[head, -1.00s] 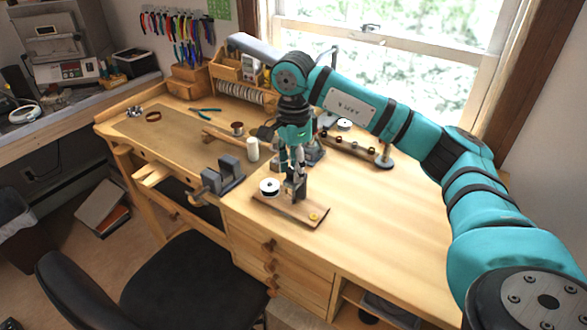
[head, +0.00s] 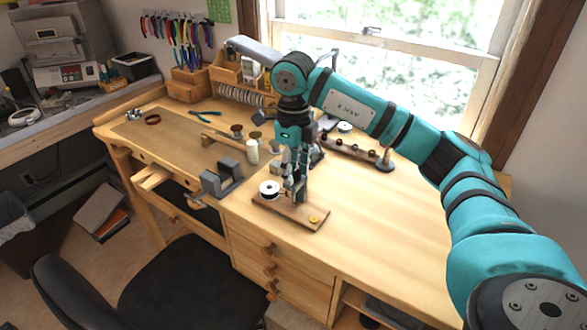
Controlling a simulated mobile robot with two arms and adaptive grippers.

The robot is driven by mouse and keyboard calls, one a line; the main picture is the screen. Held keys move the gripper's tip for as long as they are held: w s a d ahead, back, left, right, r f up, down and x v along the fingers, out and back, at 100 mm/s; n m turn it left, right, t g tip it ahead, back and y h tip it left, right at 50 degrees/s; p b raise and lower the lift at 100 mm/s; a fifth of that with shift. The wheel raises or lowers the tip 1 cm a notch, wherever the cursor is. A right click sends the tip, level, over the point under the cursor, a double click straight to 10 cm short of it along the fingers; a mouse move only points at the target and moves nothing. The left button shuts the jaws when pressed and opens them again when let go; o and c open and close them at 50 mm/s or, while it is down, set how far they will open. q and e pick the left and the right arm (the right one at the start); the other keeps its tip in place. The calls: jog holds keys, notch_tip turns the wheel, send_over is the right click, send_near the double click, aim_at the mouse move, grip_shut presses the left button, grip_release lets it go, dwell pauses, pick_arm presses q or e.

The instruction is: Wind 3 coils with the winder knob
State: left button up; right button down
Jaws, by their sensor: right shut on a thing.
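The winder is a small wooden board (head: 283,209) on the bench, with a white spool with a dark centre (head: 269,188) at its left end and a yellow button (head: 314,219) at its right end. A dark metal upright stands between them, partly covered by my right gripper (head: 293,182). My right gripper points down, with its fingers at the upright, and is shut on the winder knob. The knob itself is hidden by the fingers. I cannot make out how many turns of wire are on the spool. My left gripper is out of view.
A grey vise (head: 222,179) and a white cylinder (head: 252,152) stand left of the winder. Brown spools (head: 236,131) stand behind. A rack with several small spools (head: 350,146) lies at the back near the window. The bench's right side (head: 380,220) is clear.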

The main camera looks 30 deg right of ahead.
jog(key=m, duration=0.4)
jog(key=shift+r+m, duration=0.15)
jog(key=shift+m, duration=0.15)
jog(key=m, duration=0.3)
jog(key=shift+m, duration=0.4)
jog(key=m, duration=0.3)
jog(key=shift+m, duration=0.3)
jog(key=m, duration=0.3)
jog(key=shift+m+p, duration=0.3)
jog(key=m, duration=0.4)
jog(key=shift+r, duration=0.1)
jog(key=m+p, duration=0.1)
jog(key=m, duration=0.4)
jog(key=shift+d+m, duration=0.1)
jog(key=shift+m, duration=0.2)
